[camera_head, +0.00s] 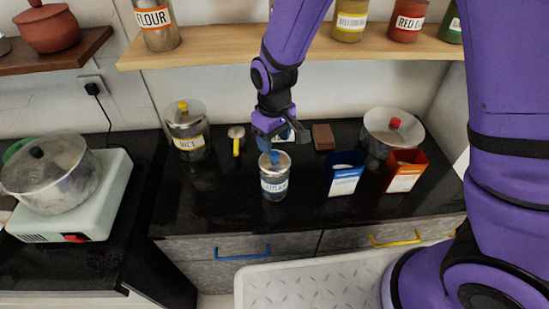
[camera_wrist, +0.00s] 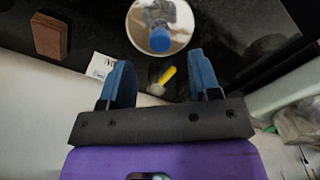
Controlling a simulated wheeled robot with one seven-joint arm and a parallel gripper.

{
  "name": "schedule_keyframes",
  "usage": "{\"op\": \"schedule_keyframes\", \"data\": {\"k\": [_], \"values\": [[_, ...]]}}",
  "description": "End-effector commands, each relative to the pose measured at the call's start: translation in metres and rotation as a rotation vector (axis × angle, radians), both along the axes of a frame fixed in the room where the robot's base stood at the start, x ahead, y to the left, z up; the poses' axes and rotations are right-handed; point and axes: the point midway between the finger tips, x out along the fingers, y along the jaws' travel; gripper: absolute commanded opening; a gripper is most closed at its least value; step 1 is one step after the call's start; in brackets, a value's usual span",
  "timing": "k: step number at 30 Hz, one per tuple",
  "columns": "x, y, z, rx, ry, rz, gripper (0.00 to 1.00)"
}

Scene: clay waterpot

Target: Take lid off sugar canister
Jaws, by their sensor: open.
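The sugar canister (camera_head: 275,185), a metal cylinder with a white and blue label, stands upright on the dark counter. Its round shiny lid (camera_wrist: 143,30) with a blue knob (camera_wrist: 160,40) is on top; the lid also shows in the head view (camera_head: 283,162). My gripper (camera_head: 268,148) is above and just behind the lid, with its fingers pointing down. In the wrist view my gripper (camera_wrist: 160,60) is open, its two blue fingers apart and nothing between them. The knob is ahead of the gap between the fingertips. The fingers partly overlap the canister's top in the head view.
A canister with a yellow knob (camera_head: 187,138) stands at the left. A blue box (camera_head: 345,178), an orange box (camera_head: 403,175) and a pot with a red knob (camera_head: 378,140) stand at the right. The shelf (camera_head: 230,47) with jars runs behind my arm.

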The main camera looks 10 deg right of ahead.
Motion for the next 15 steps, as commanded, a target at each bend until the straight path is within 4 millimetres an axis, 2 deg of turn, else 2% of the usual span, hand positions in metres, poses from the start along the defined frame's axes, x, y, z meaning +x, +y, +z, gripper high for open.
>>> {"op": "schedule_keyframes", "data": {"k": [4,12,15], "values": [[-0.001,0.0,-0.009,-0.001,0.001,-0.001,0.57],[-0.002,-0.001,-0.045,-0.001,0.003,-0.002,0.57],[-0.001,-0.001,-0.052,-0.001,0.001,-0.002,0.57]]}}
